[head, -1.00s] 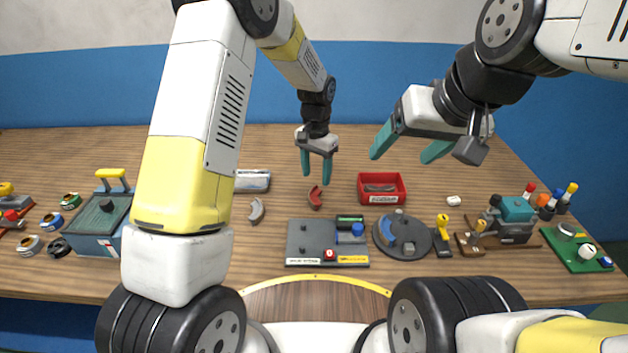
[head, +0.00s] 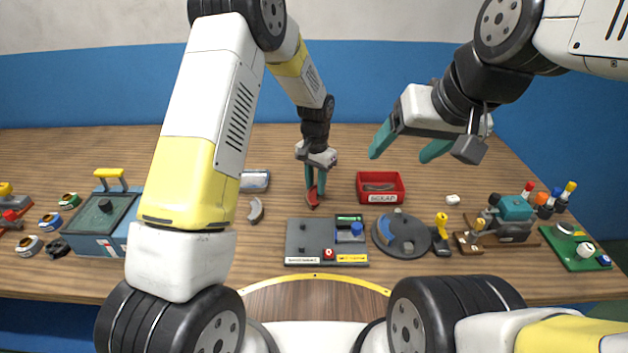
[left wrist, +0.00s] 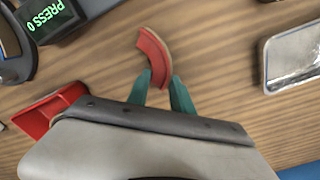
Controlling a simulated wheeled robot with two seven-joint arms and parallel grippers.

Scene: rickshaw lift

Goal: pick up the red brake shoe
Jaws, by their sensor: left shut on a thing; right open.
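The red brake shoe (head: 312,196) is a small curved piece near the middle of the wooden table. It also shows in the left wrist view (left wrist: 153,52), between and beyond the teal fingertips. My left gripper (head: 316,186) points down and is shut on the brake shoe; in the left wrist view its fingers (left wrist: 161,82) sit on both sides of it. I cannot tell whether the shoe is clear of the table. My right gripper (head: 410,146) is open and empty, high above the back right of the table.
A red scrap bin (head: 381,198) with a grey piece inside stands just right of the shoe. A grey curved shoe (head: 256,211) and a metallic tray (head: 255,181) lie left. A grey fixture board (head: 327,255) and a round turntable (head: 402,249) are in front.

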